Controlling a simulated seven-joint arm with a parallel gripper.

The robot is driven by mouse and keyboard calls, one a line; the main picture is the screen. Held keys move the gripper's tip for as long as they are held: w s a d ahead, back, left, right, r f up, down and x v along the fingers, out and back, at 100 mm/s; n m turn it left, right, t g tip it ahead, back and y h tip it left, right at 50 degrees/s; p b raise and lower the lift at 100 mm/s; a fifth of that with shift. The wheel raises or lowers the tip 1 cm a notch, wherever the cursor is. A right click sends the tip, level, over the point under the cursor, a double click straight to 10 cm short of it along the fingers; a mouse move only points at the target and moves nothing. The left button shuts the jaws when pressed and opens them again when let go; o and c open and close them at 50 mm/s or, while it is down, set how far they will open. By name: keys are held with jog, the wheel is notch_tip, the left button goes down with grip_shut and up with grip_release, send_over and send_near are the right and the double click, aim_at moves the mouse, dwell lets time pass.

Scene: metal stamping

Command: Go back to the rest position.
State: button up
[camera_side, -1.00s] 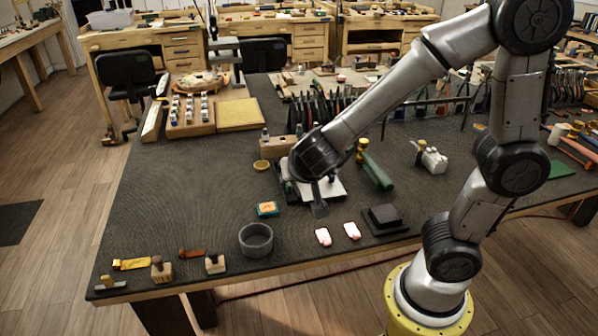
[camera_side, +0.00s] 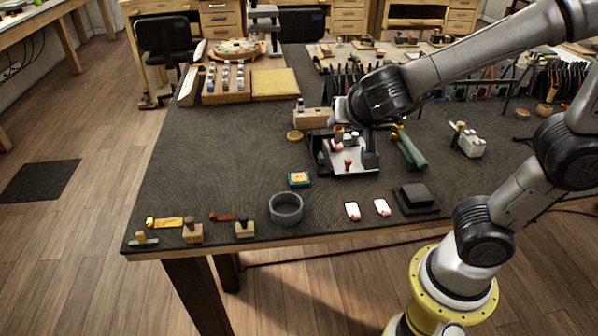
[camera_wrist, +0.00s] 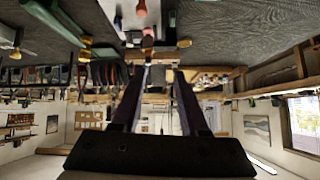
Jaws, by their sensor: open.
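My gripper (camera_wrist: 157,75) shows in the wrist view with its two dark fingers apart and nothing between them. In the side view, the dark end of my arm is raised above a small fixture with a white plate (camera_side: 352,160) near the middle of the bench. The fingers are hard to make out there. The wrist view looks across the bench towards the room and appears upside down.
On the dark bench (camera_side: 215,145) are a grey bowl (camera_side: 286,209), two pink-and-white pieces (camera_side: 352,211), a black block (camera_side: 416,198), a green tool (camera_side: 409,150) and a wooden block (camera_side: 313,117). Stamps lie front left. The left middle is fairly clear.

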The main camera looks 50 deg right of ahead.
jog(key=w+r+n+t+y, duration=0.1)
jog(key=w+r+t, duration=0.15)
jog(key=r, duration=0.25)
jog(key=w+r+n+t, duration=0.1)
jog(key=r+t, duration=0.2)
jog(key=r, duration=0.1)
jog(key=s+a+r+n+t+y, duration=0.2)
jog(key=a+r+n+t+y, duration=0.1)
jog(key=a+r+n+y, duration=0.3)
jog(key=s+d+f+n+g, duration=0.1)
jog(key=s+f+n+g, duration=0.1)
jog(key=s+f+g, duration=0.7)
jog(key=s+f, duration=0.6)
jog(key=shift+d+f+g, duration=0.15)
jog(key=shift+d+g, duration=0.2)
jog(key=shift+d, duration=0.05)
